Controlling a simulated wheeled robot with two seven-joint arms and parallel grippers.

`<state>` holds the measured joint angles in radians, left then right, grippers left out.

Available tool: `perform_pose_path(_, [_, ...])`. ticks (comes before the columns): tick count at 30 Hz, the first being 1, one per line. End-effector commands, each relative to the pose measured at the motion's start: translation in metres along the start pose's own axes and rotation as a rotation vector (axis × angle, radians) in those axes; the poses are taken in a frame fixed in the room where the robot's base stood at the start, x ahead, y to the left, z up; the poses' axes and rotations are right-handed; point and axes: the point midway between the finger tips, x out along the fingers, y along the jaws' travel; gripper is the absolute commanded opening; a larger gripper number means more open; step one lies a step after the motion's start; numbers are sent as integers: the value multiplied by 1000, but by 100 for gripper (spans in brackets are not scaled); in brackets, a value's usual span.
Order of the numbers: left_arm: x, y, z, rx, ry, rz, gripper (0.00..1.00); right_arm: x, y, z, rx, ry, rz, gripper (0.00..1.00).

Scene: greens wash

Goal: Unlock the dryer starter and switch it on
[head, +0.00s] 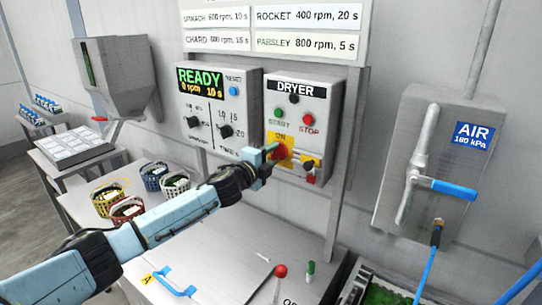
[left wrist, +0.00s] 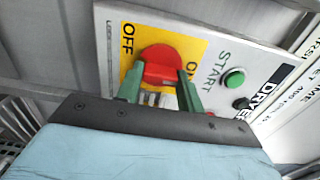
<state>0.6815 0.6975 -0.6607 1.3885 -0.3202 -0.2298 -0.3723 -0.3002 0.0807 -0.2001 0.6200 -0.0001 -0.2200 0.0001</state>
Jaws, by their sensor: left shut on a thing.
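The grey DRYER starter box (head: 298,97) hangs on the panel in the head view. It has a green START button (head: 278,113) and a red STOP button (head: 307,119). My left gripper (head: 271,154) is at its lower left, at a red rotary handle (head: 281,151) on a yellow plate. In the left wrist view my green fingers (left wrist: 160,85) are shut on the red handle (left wrist: 160,63), between the OFF and ON labels. The handle's exact setting is unclear. A small red block (head: 311,178), possibly a padlock, hangs beside the handle, below a yellow-and-black part.
The READY spinner control box (head: 208,105) is directly left of the dryer box. Baskets of greens (head: 153,176) stand on the bench at left. A red-knobbed lever (head: 281,271) stands below the panel. An AIR panel (head: 445,140) with a blue valve handle is at right.

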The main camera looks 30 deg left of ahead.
Motion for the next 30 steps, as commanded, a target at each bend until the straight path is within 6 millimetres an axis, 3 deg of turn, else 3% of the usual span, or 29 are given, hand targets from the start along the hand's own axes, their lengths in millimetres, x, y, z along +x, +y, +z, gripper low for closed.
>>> perform_pose_path(8, [0,1,0,6,0,1,14,0,0,0,0,0,0,0])
perform_pose_path(9, [0,1,0,6,0,1,38,0,0,0,0,0,0,0])
perform_pose_path(14, [0,1,0,5,0,1,59,0,0,0,0,0,0,0])
perform_pose_path(24, [-2,0,0,3,0,0,59,0,0,0,0,0,-1,0])
perform_pose_path(30, [-21,2,0,4,1,1,59,3,-1,0,0,0,-1,0])
